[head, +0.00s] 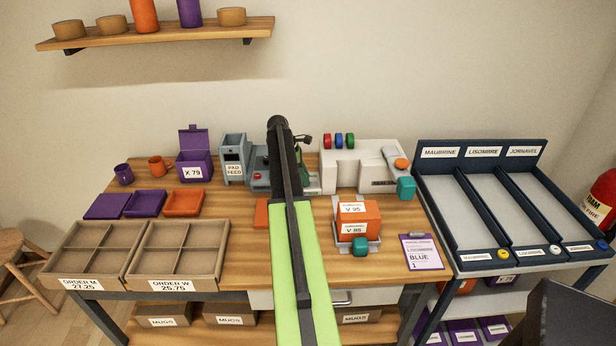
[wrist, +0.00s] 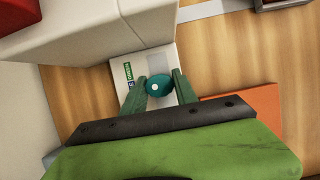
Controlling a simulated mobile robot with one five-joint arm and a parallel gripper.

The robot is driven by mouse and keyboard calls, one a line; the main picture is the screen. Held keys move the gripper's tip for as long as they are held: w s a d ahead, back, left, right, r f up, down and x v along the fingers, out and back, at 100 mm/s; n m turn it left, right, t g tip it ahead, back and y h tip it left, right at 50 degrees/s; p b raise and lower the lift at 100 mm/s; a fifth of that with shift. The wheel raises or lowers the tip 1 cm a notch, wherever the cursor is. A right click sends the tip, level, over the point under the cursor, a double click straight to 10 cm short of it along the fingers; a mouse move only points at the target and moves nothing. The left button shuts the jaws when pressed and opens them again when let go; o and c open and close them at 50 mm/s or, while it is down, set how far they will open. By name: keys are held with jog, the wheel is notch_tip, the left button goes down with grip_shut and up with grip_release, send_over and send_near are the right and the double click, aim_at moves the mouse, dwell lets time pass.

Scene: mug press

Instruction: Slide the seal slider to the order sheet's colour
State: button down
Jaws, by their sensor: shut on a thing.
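In the wrist view, my gripper (wrist: 159,88) has its two green fingers on either side of a round teal knob (wrist: 155,85), the seal slider's handle, and is shut on it. The knob sits on a pale plate (wrist: 158,62) with a green label reading like GREEN (wrist: 127,72) and a blue label (wrist: 131,105) on its left edge. The knob is level with the space between these labels. In the head view, my arm hides the slider. The order sheet (head: 421,252) on its purple clipboard reads BLUE and 1.
A white machine (head: 345,174) with red, green and blue pieces on top stands right of my arm. A stand with orange boxes (head: 358,222) is in front. Divided order trays (head: 176,250) are at left, sloped racks (head: 510,210) at right.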

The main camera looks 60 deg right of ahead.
jog(key=c, duration=1)
grip_release()
jog(key=shift+o, duration=0.2)
jog(key=p+v, duration=1.6)
jog(key=v, duration=0.1)
jog(key=shift+r, duration=0.25)
jog(key=shift+w, duration=0.1)
